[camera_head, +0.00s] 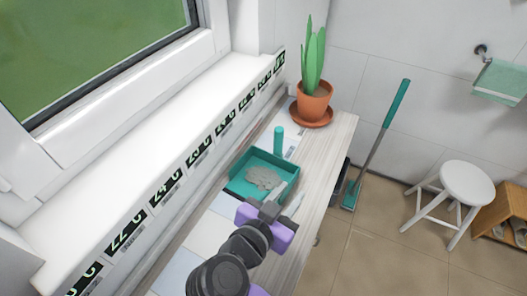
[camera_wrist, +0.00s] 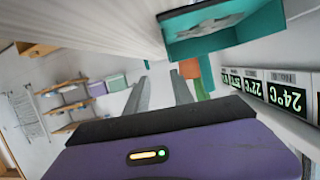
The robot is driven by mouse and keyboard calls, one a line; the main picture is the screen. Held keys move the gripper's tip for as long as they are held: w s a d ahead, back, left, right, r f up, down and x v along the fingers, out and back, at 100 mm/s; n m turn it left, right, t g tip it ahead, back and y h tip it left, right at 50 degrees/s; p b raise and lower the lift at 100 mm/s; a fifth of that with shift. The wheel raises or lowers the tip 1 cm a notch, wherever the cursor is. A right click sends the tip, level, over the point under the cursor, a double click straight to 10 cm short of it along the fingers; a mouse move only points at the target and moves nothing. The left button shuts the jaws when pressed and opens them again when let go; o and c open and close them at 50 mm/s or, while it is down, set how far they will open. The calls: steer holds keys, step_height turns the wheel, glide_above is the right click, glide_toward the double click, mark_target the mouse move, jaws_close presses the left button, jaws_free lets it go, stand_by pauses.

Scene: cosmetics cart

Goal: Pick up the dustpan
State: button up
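The teal dustpan (camera_head: 240,185) lies on the narrow counter, with a pile of grey debris (camera_head: 263,177) in its pan. Its teal handle (camera_head: 279,140) sticks up at the far end. In the wrist view, the dustpan (camera_wrist: 222,42) appears at the upper right, to the right of the fingers. My gripper (camera_head: 291,194) is open, with its purple body over the counter near the pan's near right side. In the wrist view, my gripper (camera_wrist: 160,72) has its two fingers apart with nothing between them.
A potted plant (camera_head: 313,101) on a saucer stands at the counter's far end. A window ledge (camera_head: 150,150) with temperature labels runs along the left. A teal-handled broom (camera_head: 378,145) leans against the back wall. A white stool (camera_head: 466,184) stands on the floor at right.

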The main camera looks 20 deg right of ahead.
mark_target(294, 177)
steer(key=shift+w+a+f+n+b, duration=0.35)
steer(key=shift+w+a+f, duration=0.3)
steer(key=shift+w+a, duration=0.2)
steer(key=shift+x, duration=4)
steer(key=shift+s+r, duration=0.1)
jaws_close()
